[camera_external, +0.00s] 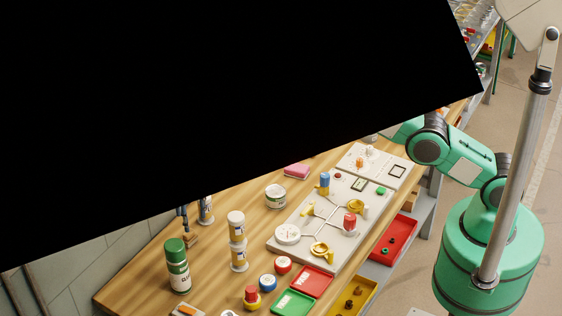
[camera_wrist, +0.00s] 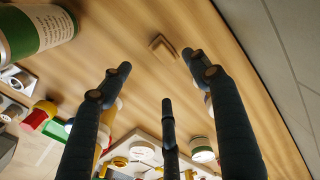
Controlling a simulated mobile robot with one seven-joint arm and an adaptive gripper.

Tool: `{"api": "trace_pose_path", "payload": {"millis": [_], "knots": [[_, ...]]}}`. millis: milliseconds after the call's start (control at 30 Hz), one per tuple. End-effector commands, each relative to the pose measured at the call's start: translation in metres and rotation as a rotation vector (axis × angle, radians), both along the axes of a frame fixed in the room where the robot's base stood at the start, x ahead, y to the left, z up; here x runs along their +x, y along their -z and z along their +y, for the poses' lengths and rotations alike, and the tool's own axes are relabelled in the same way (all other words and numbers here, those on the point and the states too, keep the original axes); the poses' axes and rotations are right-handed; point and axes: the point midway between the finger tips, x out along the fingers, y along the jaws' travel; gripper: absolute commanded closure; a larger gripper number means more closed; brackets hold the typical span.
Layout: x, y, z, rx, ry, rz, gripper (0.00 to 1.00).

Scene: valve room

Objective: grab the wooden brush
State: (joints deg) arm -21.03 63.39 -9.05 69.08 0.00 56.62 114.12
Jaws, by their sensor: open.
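A small brown wooden block, which looks like the wooden brush (camera_wrist: 163,47), lies on the wooden table in the wrist view. In the external view, a small brown piece that seems to be the brush (camera_external: 191,240) sits near the left end of the table. My gripper (camera_wrist: 156,62) has dark fingers spread wide, open and empty. The brush shows between and beyond its two upper fingertips, apart from them. In the external view, dark fingertips of my gripper (camera_external: 182,212) show just above the brush; a large black area hides most of the arm.
A green-capped can (camera_external: 177,265) stands beside the brush and also shows in the wrist view (camera_wrist: 38,32). A fixture board (camera_external: 330,225), red tray (camera_external: 311,281) and green tray (camera_external: 292,302) lie farther right.

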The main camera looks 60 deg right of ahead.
Motion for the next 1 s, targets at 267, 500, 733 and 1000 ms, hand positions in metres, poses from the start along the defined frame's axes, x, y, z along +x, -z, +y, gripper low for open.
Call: {"api": "trace_pose_path", "payload": {"millis": [267,500,733,1000], "knots": [[0.0,0.037,0.0,0.0,0.0,0.001,0.39],[0.0,0.045,0.0,0.001,0.0,-0.001,0.39],[0.0,0.045,0.0,0.0,0.0,-0.001,0.39],[0.001,0.055,0.0,-0.001,0.0,0.001,0.39]]}}
